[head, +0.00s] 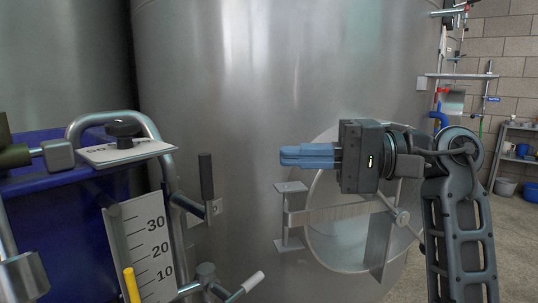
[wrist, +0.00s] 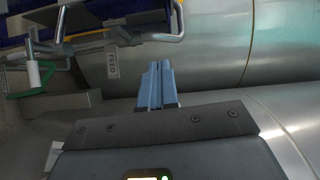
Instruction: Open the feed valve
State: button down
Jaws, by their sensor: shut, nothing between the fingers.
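A lever with a black grip (head: 206,176) stands upright on the pipework left of the big steel tank, with a small tag (head: 216,207) beside its lower end. That tag is too small to read in the head view. In the wrist view a white tag reading FEED (wrist: 112,62) hangs by the metal pipework; I cannot tell for sure which lever it belongs to. My gripper (head: 284,155) is shut and empty, its blue fingers pointing left, right of the black-gripped lever and apart from it. The fingers also show in the wrist view (wrist: 158,76).
The steel tank (head: 270,80) fills the middle behind my gripper. Its round manway (head: 345,250) with a crossbar sits below my gripper. At left are a blue tub (head: 40,200), a scale plate (head: 143,245), a black knob (head: 123,129) and a white-tipped lever (head: 253,281).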

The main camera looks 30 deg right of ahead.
jog(key=shift+v, duration=2.15)
jog(key=shift+f, duration=0.1)
jog(key=s+a+f+m+t+y, duration=0.2)
jog(key=s+a+f+m+t, duration=0.3)
jog(key=m, duration=0.8)
jog(key=s+a+f+m+t+y, duration=0.35)
jog(key=s+m, duration=0.45)
jog(key=m, duration=0.4)
jog(key=s+d+f+n+g+h, duration=0.3)
jog(key=s+f+n+h, duration=1.75)
jog(key=n, duration=1.15)
notch_tip(320, 180, up, 22)
jog(key=p, duration=2.2)
jog(key=shift+a+m, duration=0.2)
jog(key=shift+m, duration=0.2)
